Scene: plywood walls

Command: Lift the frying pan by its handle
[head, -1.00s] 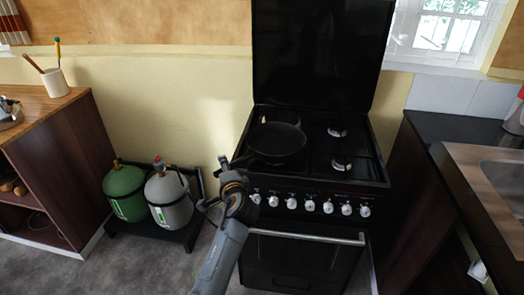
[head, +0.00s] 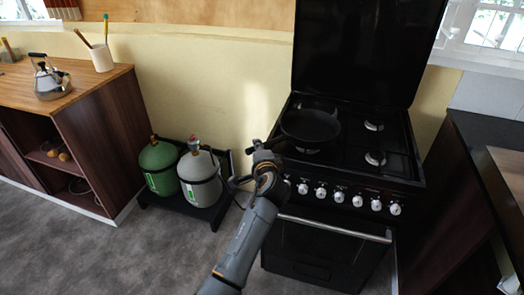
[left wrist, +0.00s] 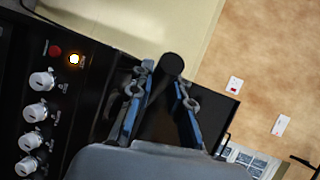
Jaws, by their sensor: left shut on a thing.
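The black frying pan (head: 311,126) is over the left side of the black stove (head: 405,160) in the head view. A pale part of the front left burner shows below its near rim, so the pan appears held a little above the hob. Its handle points left toward my left gripper (head: 262,155). My left gripper is shut on the handle. In the left wrist view, the round dark handle end (left wrist: 172,66) sits between the blue-grey fingers of the left gripper (left wrist: 164,85). My right gripper is not in view.
The raised black stove lid (head: 365,50) stands behind the pan. White knobs (head: 338,197) and an oven handle line the front. A wooden cabinet with a kettle (head: 50,80) is farther left.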

